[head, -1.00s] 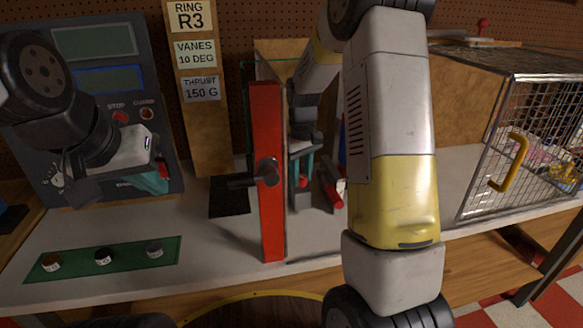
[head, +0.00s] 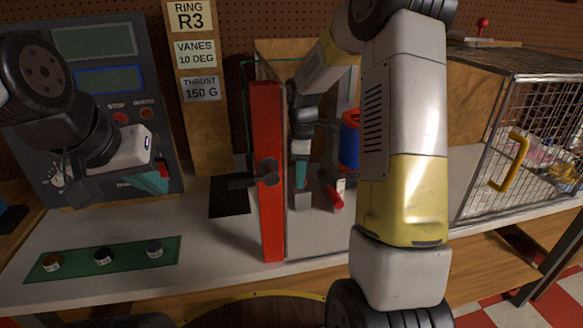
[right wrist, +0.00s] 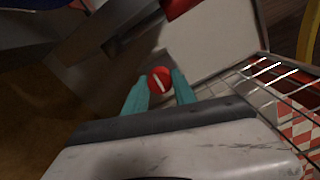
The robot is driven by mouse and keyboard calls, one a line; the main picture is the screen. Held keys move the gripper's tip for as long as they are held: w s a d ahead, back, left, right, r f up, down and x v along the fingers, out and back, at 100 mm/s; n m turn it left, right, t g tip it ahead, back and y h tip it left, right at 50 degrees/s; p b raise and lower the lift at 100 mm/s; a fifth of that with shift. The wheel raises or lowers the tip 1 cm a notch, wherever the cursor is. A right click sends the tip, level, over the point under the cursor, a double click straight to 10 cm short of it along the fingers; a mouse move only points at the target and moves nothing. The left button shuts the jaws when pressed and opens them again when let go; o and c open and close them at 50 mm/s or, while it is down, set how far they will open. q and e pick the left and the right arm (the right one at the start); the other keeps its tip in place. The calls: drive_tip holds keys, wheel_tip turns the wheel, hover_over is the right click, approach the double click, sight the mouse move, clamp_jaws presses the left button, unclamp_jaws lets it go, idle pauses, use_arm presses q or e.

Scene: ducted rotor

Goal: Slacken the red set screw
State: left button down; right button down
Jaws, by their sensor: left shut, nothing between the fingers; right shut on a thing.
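The red set screw (right wrist: 160,80) shows in the right wrist view as a round red head with a pale slot across it. The teal fingers of my right gripper (right wrist: 160,88) are on either side of it and shut on it. In the head view my right gripper (head: 301,178) points down behind the red door edge, above a small grey block (head: 303,200); the screw is hidden there. My left gripper (head: 152,182) is shut and empty, in front of the grey control panel at the left.
A red upright panel (head: 267,215) with a dark handle stands left of my right gripper. A red-and-blue cylinder (head: 350,140) and a red rod (head: 332,193) are to its right. A green mat (head: 128,254) carries several small knobs. A wire cage (head: 520,150) stands at right.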

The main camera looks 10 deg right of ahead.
drive_tip(key=shift+n, duration=0.5)
drive_tip(key=c, duration=1)
unclamp_jaws()
drive_tip(key=shift+c, duration=0.2)
wheel_tip(320, 180, up, 8)
drive_tip(key=shift+f, duration=0.2)
drive_tip(key=shift+r, duration=0.15)
